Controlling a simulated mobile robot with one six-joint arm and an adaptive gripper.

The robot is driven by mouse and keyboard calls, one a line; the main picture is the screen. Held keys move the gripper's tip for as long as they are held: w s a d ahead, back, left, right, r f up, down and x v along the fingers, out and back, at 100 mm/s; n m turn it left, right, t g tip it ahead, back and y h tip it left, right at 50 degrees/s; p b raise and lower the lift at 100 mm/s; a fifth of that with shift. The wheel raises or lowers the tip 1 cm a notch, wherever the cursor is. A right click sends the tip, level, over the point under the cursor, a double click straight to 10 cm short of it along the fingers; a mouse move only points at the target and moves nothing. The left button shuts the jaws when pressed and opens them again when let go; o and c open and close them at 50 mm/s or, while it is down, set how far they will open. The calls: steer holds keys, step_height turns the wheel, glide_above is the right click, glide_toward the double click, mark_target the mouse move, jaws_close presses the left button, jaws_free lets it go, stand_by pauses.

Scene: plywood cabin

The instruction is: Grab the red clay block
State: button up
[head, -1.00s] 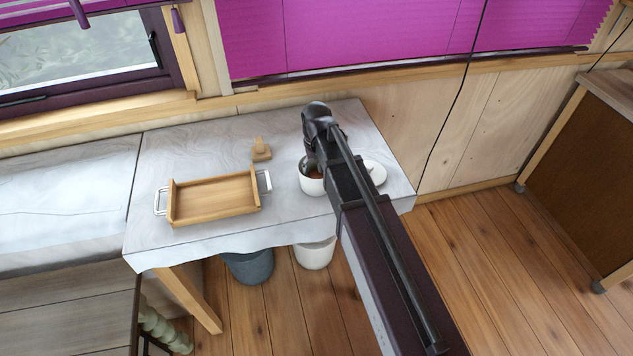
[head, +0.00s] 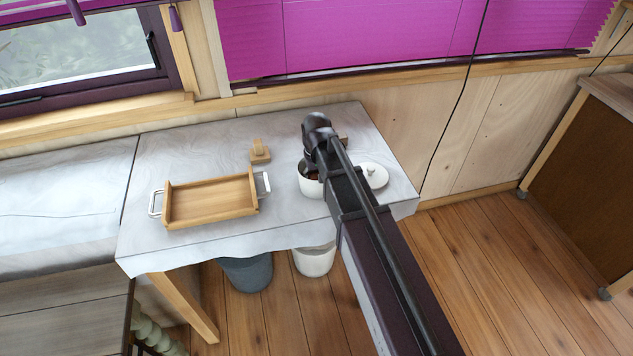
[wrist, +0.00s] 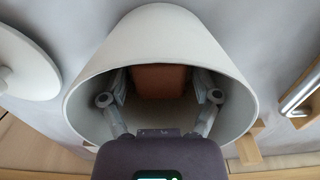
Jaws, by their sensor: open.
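The red clay block (wrist: 160,80) lies inside a white pot (wrist: 160,22), seen from above in the wrist view. My gripper (wrist: 160,94) is open, with its fingers inside the pot's mouth, one to each side of the block. I cannot tell whether the fingers touch the block or how far down they reach. In the head view the white pot (head: 310,187) stands on the cloth-covered table, and my wrist and arm hide much of it. Only a dark brownish patch shows inside it there.
A white lid (head: 374,176) lies right of the pot; it also shows in the wrist view (wrist: 24,66). A wooden tray (head: 211,199) with metal handles sits to the left. A small wooden piece (head: 260,153) stands behind it. Two bins (head: 248,272) stand below the table.

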steer(key=c, duration=1)
steer(key=shift+r, duration=0.1)
step_height(320, 180, up, 10)
steer(key=p, duration=1)
